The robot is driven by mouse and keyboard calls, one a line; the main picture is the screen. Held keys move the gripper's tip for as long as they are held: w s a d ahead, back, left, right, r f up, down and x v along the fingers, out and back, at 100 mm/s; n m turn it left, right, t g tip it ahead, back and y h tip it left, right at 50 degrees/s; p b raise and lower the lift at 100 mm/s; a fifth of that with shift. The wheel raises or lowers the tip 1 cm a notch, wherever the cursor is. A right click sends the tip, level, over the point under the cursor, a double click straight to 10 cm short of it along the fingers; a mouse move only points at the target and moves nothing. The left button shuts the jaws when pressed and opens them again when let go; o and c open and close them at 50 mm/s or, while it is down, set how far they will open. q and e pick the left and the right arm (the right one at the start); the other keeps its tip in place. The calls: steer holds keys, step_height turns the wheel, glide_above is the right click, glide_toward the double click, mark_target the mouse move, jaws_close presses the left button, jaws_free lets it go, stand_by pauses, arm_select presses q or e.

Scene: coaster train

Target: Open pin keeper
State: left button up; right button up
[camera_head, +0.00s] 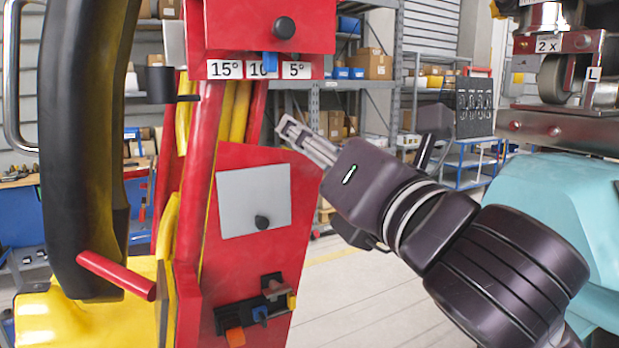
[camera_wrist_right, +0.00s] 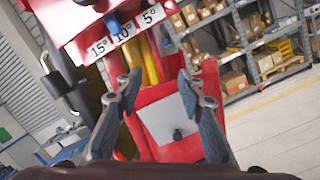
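A grey square plate with a black knob (camera_head: 262,222), possibly the pin keeper's cover, lies flat on the red sloped panel (camera_head: 240,262). In the right wrist view the grey plate (camera_wrist_right: 160,122) shows beyond and between the fingers, its knob low on it. My right gripper (camera_head: 290,130) comes in from the right, above and to the right of the plate, apart from it. In the wrist view the right gripper (camera_wrist_right: 160,86) is open, with nothing between its fingers. My left gripper is not in view.
A red box with a black knob (camera_head: 284,28) and labels 15°, 10° and 5° (camera_head: 262,69) is above. A small black holder with orange and blue parts (camera_head: 262,308) is below the plate. A thick black curved bar (camera_head: 85,150) stands left. Open floor lies right.

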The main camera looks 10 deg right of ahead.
steer(key=w+f+m+g, duration=0.1)
steer(key=w+f+m, duration=0.2)
steer(key=f, duration=0.2)
steer(key=shift+d+f+h, duration=0.25)
steer(key=shift+h, duration=0.05)
